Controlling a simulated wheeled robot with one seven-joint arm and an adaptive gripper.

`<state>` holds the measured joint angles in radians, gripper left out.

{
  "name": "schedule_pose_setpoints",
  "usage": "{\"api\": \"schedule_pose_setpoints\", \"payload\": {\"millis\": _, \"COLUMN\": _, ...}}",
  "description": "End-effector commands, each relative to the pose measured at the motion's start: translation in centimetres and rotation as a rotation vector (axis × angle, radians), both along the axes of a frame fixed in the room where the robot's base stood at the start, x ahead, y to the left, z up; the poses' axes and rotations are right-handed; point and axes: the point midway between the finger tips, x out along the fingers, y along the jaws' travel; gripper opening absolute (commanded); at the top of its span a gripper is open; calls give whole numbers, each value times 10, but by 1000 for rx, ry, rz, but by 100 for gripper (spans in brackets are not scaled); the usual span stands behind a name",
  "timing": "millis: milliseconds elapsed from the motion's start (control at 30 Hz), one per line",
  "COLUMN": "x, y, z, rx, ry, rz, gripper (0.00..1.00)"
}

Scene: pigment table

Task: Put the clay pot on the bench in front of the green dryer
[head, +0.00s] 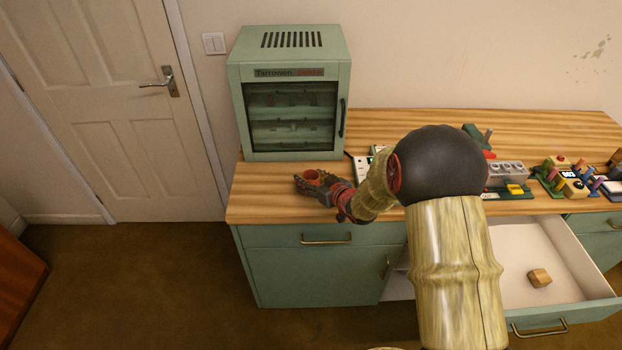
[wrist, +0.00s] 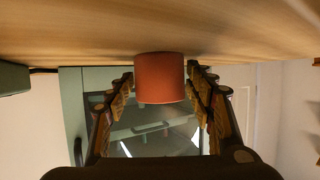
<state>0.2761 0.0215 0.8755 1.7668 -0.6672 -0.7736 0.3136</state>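The clay pot (wrist: 160,78) is a plain reddish-brown cylinder, centred between the fingers of my gripper (wrist: 160,82) in the wrist view. The fingertips lie against its two sides, with almost no gap. In the head view, my gripper (head: 318,186) reaches left over the bench (head: 265,205). The pot (head: 312,175) shows there partly hidden by the fingers. It is upright at bench level, in front of the green dryer (head: 292,112) and slightly right of its middle. The dryer's glass door is closed; its front also shows behind the pot in the wrist view.
An open drawer (head: 560,262) with a wooden block (head: 539,277) inside juts out at the lower right. Several small gadgets (head: 570,185) crowd the bench's right side. Bare bench lies left of my gripper. My arm hides the bench's middle.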

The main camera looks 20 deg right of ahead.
Motion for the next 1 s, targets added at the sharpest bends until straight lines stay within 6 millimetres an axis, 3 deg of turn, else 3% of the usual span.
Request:
{"api": "schedule_pose_setpoints", "payload": {"millis": 467, "x": -3, "y": -1, "z": 6, "rx": 1, "ry": 0, "rz": -1, "gripper": 59}}
{"api": "schedule_pose_setpoints", "payload": {"millis": 1000, "x": -91, "y": -21, "z": 44, "rx": 0, "ry": -1, "rz": -3, "gripper": 59}}
